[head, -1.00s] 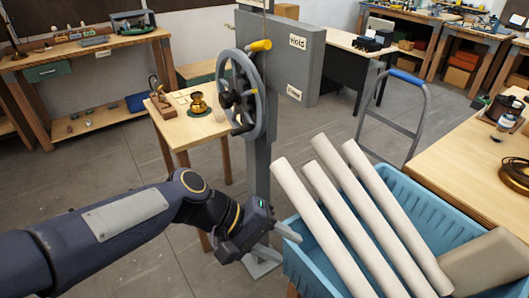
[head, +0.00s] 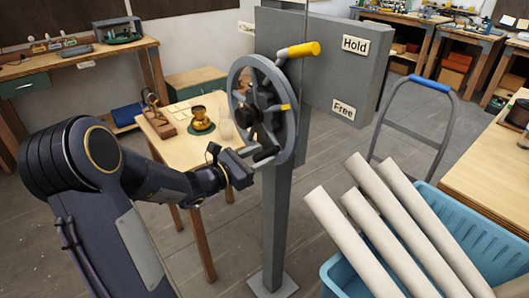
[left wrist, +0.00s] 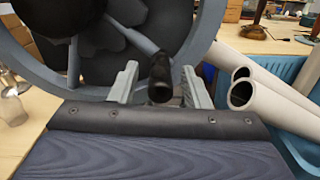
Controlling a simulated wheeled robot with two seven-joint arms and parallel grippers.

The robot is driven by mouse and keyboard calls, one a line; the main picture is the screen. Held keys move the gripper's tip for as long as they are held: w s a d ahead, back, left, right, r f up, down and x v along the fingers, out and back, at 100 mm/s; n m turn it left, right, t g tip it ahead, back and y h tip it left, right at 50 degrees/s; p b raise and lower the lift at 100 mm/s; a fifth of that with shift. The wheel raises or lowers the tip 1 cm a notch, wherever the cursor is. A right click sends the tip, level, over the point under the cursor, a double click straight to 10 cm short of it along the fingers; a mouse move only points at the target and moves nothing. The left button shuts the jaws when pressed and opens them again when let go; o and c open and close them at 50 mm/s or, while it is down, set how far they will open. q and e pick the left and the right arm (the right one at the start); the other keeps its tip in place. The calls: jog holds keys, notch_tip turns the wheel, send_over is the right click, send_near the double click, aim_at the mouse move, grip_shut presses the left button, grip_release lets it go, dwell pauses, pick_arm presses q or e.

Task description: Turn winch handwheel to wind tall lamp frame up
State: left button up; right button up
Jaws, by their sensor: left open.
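The winch handwheel (head: 238,112) is a grey spoked ring with a dark hub, on a grey post (head: 276,225) in the middle of the head view. A dark crank handle (head: 266,153) sticks out at its lower rim. My left gripper (head: 256,160) is at this handle. In the left wrist view the handle's round end (left wrist: 160,92) lies between the two open grey fingers, with visible gaps on both sides. The wheel rim (left wrist: 205,25) fills the top of that view. The tall lamp frame cannot be made out. My right gripper is not in view.
A yellow-gripped lever (head: 303,50) sits above the wheel, by a grey box (head: 330,75) labelled Hold and Free. A blue crate (head: 470,225) with several pale tubes stands right of the post. A small wooden table (head: 180,150) with a brass part stands behind my arm.

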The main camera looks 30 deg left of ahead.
pick_arm(q)
jog(key=shift+x, duration=0.95)
grip_shut()
